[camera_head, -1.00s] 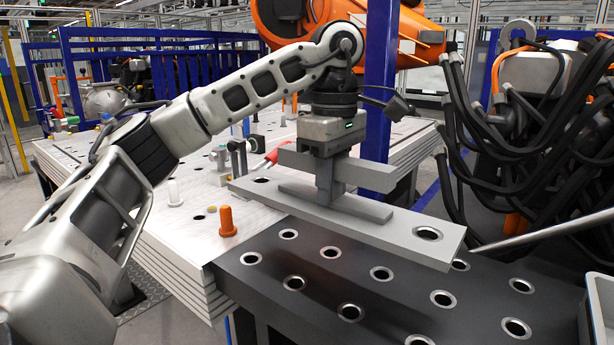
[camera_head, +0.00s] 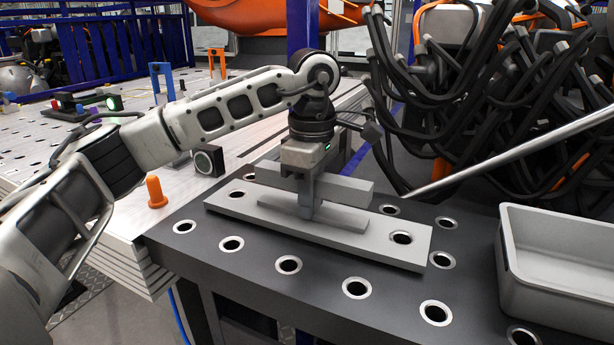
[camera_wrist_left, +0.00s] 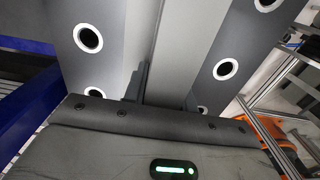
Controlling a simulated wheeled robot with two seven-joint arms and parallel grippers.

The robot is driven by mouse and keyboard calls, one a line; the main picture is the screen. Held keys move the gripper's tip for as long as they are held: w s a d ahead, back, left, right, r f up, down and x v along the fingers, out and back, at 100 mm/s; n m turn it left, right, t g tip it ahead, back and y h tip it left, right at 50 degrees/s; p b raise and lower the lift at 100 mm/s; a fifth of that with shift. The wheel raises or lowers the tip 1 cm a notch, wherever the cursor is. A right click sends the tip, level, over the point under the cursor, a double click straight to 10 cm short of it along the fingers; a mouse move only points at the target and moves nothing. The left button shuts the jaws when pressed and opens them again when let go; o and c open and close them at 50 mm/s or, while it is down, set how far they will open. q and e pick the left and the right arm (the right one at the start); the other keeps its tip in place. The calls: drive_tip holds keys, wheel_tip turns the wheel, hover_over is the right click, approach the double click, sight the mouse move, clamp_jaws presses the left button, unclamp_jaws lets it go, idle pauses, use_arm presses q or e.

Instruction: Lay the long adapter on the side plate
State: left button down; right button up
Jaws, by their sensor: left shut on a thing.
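The long adapter (camera_head: 375,243) is a long pale grey flat piece with a round hole near its right end and a narrower block along its middle. My left gripper (camera_head: 308,203) is shut on it from above, with the adapter held flat. The adapter lies over the dark side plate (camera_head: 320,268), which has several metal-ringed holes. It looks very near the plate's surface; I cannot tell whether it touches. In the left wrist view a pale grey bar of the adapter (camera_wrist_left: 188,55) runs between ringed holes of the plate. My right gripper is not seen.
A grey bin (camera_head: 555,270) stands at the right on the dark plate. An orange peg (camera_head: 156,192) stands on the pale table (camera_head: 105,185) at the left. Black cables (camera_head: 450,100) hang behind, and a slanting metal rod (camera_head: 500,158) reaches in from the right.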

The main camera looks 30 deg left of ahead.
use_arm(q)
drive_tip(key=shift+f, duration=0.1)
idle(0.3)
drive_tip(key=c, duration=1.1)
unclamp_jaws()
drive_tip(key=shift+s+f, duration=0.1)
drive_tip(key=shift+f, duration=0.1)
drive_tip(key=shift+r, duration=0.1)
wheel_tip(320, 180, up, 12)
drive_tip(key=shift+r+p, duration=0.1)
drive_tip(key=shift+p, duration=0.65)
